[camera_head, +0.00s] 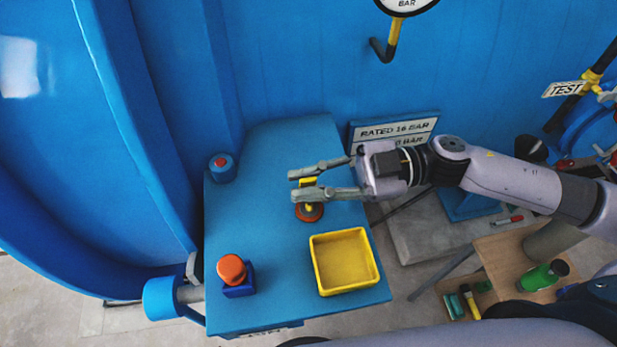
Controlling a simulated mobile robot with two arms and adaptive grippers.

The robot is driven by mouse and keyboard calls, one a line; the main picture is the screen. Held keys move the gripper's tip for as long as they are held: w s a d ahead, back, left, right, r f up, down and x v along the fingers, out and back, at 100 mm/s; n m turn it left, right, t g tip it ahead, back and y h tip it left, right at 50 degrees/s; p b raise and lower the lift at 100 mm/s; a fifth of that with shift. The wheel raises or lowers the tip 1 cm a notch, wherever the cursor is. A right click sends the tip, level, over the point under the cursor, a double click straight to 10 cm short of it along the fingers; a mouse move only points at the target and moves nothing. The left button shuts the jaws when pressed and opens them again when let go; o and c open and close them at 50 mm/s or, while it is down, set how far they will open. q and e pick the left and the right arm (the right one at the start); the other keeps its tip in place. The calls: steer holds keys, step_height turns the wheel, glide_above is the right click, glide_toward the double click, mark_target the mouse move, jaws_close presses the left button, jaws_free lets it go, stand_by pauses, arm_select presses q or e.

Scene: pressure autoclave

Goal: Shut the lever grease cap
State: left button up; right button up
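A round orange-red cap (310,214) with a yellow lever (308,183) sits on the blue table; I take this to be the lever grease cap. My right gripper (297,184) comes in from the right, above it. Its two fingers are apart, with the yellow lever showing between them and below the lower finger. The lower finger hides part of the lever and cap. I cannot tell whether a finger touches the lever, or how far the cap is open. My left gripper is not in view.
A yellow tray (317,264) stands at the table's front right. An orange knob on a blue base (239,291) is at front left, a blue cylinder with a red top (222,174) at back left. A sign (425,126) stands behind. The blue table (270,225) is bare between these.

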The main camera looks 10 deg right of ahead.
jaws_close()
steer(key=shift+r, duration=0.15)
stand_by(0.4)
steer(key=shift+s+n+b, duration=0.15)
steer(key=shift+n+b, duration=0.15)
steer(key=shift+n, duration=0.2)
steer(key=n+b, duration=0.1)
steer(key=s+f+n+b, duration=0.1)
steer(key=n, duration=0.1)
steer(key=shift+s+b, duration=0.15)
steer(key=shift+b, duration=0.2)
steer(key=shift+s+f+n+b, duration=0.15)
steer(key=shift+s+n+b, duration=0.1)
steer(key=shift+n+b, duration=0.45)
steer(key=shift+s+f+n+b, duration=0.2)
steer(key=shift+n+b, duration=0.25)
steer(key=shift+n, duration=0.35)
